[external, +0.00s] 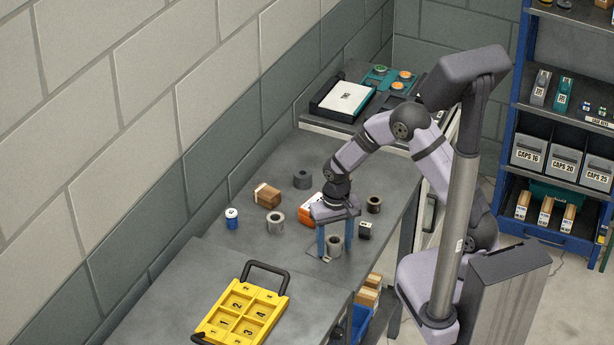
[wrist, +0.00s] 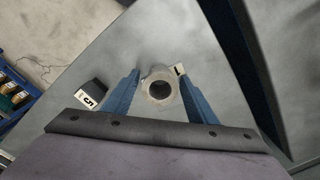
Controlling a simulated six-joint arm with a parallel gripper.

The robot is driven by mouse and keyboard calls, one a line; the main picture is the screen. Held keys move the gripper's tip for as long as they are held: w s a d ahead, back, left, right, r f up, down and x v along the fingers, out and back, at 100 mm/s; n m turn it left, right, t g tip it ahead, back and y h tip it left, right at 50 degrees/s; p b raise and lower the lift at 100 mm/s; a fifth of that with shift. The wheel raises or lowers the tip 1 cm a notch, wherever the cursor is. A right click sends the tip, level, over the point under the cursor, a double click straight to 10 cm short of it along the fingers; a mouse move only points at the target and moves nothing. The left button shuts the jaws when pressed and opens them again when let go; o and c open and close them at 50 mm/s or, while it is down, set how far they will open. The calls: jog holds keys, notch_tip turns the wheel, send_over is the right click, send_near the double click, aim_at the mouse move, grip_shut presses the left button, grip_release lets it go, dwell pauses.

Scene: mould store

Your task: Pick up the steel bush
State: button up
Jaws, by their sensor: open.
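A light grey, hollow bush that looks like steel (external: 335,246) stands upright on the grey bench, near its front edge. My gripper (external: 335,253) points down over it, with one blue finger on each side. The jaws are open, and the wrist view shows the bush (wrist: 160,103) between the fingers (wrist: 160,76), its dark bore facing the camera. Whether either finger touches it I cannot tell. A small pale tag with a dark mark (wrist: 180,69) lies beside the bush. A similar grey bush (external: 275,228) stands further left.
Nearby on the bench are a dark bush (external: 302,180), a brownish bush (external: 374,205), an orange-and-white box (external: 306,213), a brown block (external: 267,196), a blue-and-white container (external: 232,219) and a black block (external: 365,231). A yellow numbered tray (external: 284,301) lies at the front.

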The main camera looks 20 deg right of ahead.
jog(key=shift+f, duration=0.1)
grip_shut()
notch_tip(320, 180, up, 10)
jog(key=b, duration=0.2)
jog(key=shift+b, duration=0.3)
dwell(0.3)
